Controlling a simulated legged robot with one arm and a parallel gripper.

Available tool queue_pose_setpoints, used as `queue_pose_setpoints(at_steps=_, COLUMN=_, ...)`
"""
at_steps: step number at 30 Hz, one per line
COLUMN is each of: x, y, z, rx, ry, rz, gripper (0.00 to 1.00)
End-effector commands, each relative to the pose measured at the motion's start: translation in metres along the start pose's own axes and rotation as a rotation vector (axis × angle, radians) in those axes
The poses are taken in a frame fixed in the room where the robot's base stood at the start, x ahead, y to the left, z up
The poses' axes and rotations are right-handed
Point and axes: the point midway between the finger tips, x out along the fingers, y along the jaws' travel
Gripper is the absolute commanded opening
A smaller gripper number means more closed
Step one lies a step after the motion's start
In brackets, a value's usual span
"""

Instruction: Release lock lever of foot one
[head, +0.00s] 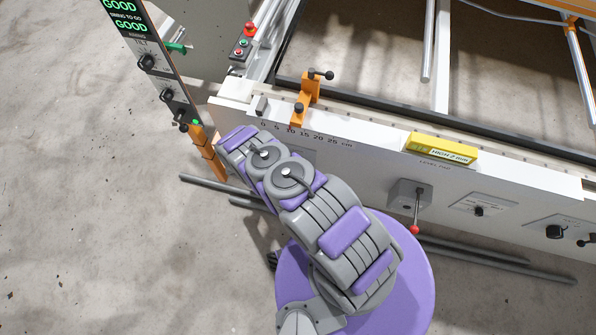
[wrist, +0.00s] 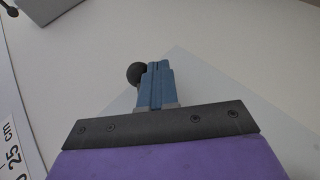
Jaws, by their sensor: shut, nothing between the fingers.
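In the wrist view my gripper (wrist: 156,68) is shut and empty, its blue fingers together over a pale surface. A dark round knob (wrist: 135,73) shows just left of the fingers, partly hidden by them; I cannot tell whether they touch. It may belong to a lock lever, but its shaft is hidden. In the head view my arm hides the gripper and this knob. A lever with a red ball (head: 415,229) hangs from a grey box (head: 408,195) on the white front panel. No label marks any lever as foot one.
The white beam (head: 350,147) has a centimetre scale, an orange clamp (head: 304,98) with black knobs and a yellow level (head: 440,149) reading "HIGH 2 mm". A control post (head: 160,80) stands left, a red stop button (head: 250,28) behind. Grey rods lie on the floor; open floor spreads left.

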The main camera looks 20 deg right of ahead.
Motion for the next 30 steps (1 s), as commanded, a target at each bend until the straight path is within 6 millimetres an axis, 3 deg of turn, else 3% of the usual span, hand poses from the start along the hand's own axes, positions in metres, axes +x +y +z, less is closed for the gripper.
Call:
queue_pose_setpoints(at_steps=24, x=0.000, y=0.000, z=0.000, rx=0.000, ry=0.000, rz=0.000, gripper=0.00)
queue_pose_setpoints(at_steps=30, x=-0.002, y=-0.013, z=-0.003, rx=0.003, ry=0.000, rz=0.001, gripper=0.00)
